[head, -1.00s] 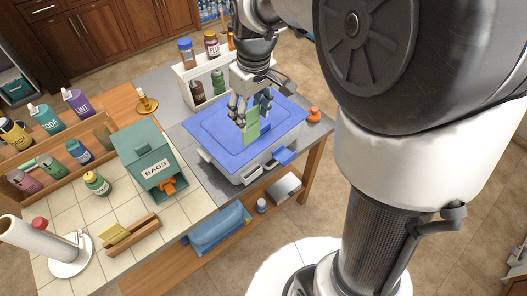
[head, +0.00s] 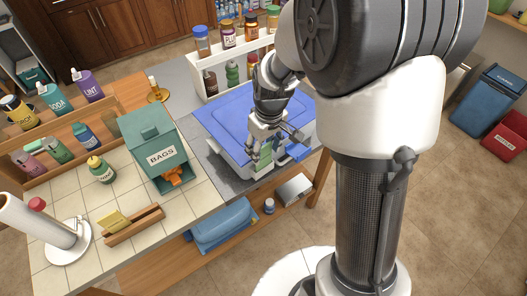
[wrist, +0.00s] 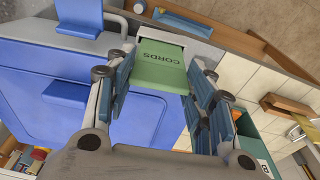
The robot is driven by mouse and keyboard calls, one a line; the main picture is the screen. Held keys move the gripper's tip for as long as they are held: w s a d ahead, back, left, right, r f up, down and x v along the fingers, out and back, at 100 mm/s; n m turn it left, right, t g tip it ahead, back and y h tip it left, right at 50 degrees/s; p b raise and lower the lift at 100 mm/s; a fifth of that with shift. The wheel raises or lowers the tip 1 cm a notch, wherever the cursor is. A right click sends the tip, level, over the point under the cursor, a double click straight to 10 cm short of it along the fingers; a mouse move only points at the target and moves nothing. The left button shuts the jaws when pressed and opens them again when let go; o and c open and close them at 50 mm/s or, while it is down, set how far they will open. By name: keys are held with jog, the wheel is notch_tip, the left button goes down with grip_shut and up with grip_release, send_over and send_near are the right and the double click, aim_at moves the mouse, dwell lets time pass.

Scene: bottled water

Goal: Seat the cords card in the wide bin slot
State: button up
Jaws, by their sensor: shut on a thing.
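The green cords card (head: 266,153) is held in my gripper (head: 262,147) at the front side of the blue-lidded bin (head: 219,108). In the wrist view, the card (wrist: 160,68) lies between the blue finger pads of my gripper (wrist: 160,85), its CORDS lettering upside down. The card's far edge is at a pale holder (wrist: 163,38) on the bin's front, which looks like the wide slot. I cannot tell how deep the card is in it. In the head view, my gripper hides most of the slot.
A green BAGS box (head: 157,150) stands left of the bin. A wooden holder with a yellow card (head: 115,220) sits on the tiles. A white bottle rack (head: 207,85) stands behind the bin. A blue cloth (head: 222,228) lies on the shelf below.

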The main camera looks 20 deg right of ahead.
jog(key=shift+f, duration=0.6)
jog(key=shift+f, duration=0.15)
jog(key=o, duration=0.8)
